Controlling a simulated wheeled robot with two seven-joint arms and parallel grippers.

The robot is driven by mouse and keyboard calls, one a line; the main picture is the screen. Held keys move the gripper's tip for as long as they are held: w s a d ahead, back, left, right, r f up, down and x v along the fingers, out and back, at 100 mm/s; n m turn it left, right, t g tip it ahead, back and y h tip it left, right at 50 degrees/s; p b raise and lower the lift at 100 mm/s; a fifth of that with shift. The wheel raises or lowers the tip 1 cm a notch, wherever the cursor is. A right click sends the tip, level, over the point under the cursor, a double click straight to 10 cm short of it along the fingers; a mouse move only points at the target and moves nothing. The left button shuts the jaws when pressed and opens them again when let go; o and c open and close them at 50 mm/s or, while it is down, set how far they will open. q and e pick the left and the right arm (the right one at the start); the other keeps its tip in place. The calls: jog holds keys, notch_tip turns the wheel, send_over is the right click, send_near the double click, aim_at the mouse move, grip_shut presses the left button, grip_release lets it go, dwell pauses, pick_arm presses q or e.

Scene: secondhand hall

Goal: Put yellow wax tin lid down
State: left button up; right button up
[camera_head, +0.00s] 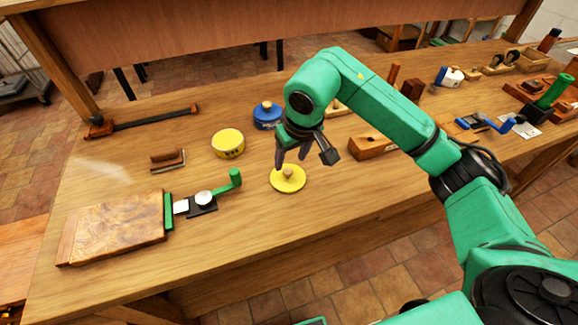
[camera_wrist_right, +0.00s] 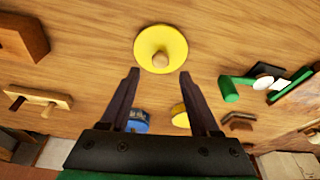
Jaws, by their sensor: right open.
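The yellow wax tin lid (camera_head: 288,179), a round disc with a wooden knob, lies flat on the wooden bench with its knob up. It also shows in the right wrist view (camera_wrist_right: 160,48), ahead of the fingertips. My right gripper (camera_head: 292,163) is open and empty above the lid, apart from it; its spread fingers also show in the wrist view (camera_wrist_right: 159,75). The yellow tin (camera_head: 228,144) stands uncovered on the bench, left of and behind the lid. My left gripper is not in view.
A blue tin (camera_head: 267,115) with a wooden knob stands behind the gripper. A wooden board (camera_head: 115,227) with a green-handled tool (camera_head: 205,198) lies at left. A wooden plane (camera_head: 371,146) is to the right. Bare bench (camera_head: 240,225) lies in front of the lid.

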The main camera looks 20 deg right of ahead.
jog(key=v, duration=0.7)
